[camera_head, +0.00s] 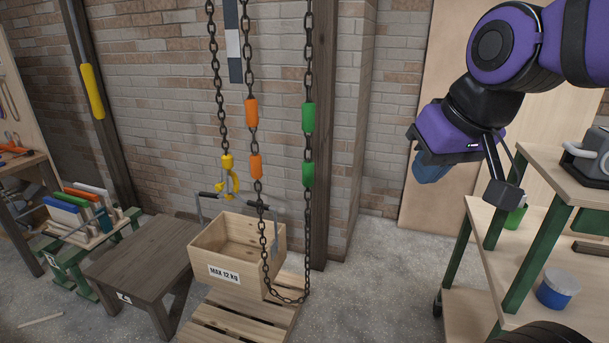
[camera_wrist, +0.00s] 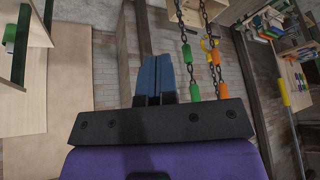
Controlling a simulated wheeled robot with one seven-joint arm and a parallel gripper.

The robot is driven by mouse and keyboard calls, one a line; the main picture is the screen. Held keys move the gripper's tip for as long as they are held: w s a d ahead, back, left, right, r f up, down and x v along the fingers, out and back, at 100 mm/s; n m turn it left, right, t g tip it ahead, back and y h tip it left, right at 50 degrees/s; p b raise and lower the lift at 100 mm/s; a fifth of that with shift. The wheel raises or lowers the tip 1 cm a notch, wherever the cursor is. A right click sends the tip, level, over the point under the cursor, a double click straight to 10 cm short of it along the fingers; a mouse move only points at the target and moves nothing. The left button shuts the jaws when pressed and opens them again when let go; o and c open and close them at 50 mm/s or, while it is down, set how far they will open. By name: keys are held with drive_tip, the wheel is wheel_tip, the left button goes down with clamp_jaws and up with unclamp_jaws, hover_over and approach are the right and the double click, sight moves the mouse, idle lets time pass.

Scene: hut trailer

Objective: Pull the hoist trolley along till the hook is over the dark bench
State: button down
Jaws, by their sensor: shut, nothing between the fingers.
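The yellow hook (camera_head: 228,175) hangs on a dark chain at the handle of a wooden crate (camera_head: 227,272) marked "MAX 12 kg"; I cannot tell for certain whether it is engaged. The crate is on or just above a pallet, right of the dark bench (camera_head: 143,252). A hand chain loop hangs beside it, with orange sleeves (camera_head: 251,113) on one strand and green sleeves (camera_head: 308,117) on the other. The trolley is out of view above. My gripper (camera_head: 428,174) is shut and empty, right of the chains and apart from them. Its blue fingers (camera_wrist: 155,78) also show in the wrist view.
A dark post (camera_head: 324,150) stands behind the chains. A green-legged rack (camera_head: 75,255) is left of the bench. The pallet (camera_head: 240,318) lies beneath the crate. Floor between pallet and cart is clear.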

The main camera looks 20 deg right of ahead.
drive_tip(key=w+d+f+m+t+y, duration=0.1)
drive_tip(key=w+f+m, duration=0.2)
drive_tip(key=w, duration=0.8)
drive_tip(key=w+f+m+t+y, duration=0.15)
drive_tip(key=w+f, duration=0.25)
drive_tip(key=w, duration=0.8)
drive_tip(key=w+a+f+m, duration=0.1)
drive_tip(key=w+a+f, duration=0.3)
drive_tip(key=w+f, duration=0.4)
drive_tip(key=shift+a+g+h, duration=0.3)
drive_tip(key=shift+g+h, duration=0.05)
drive_tip(key=shift+h, duration=0.1)
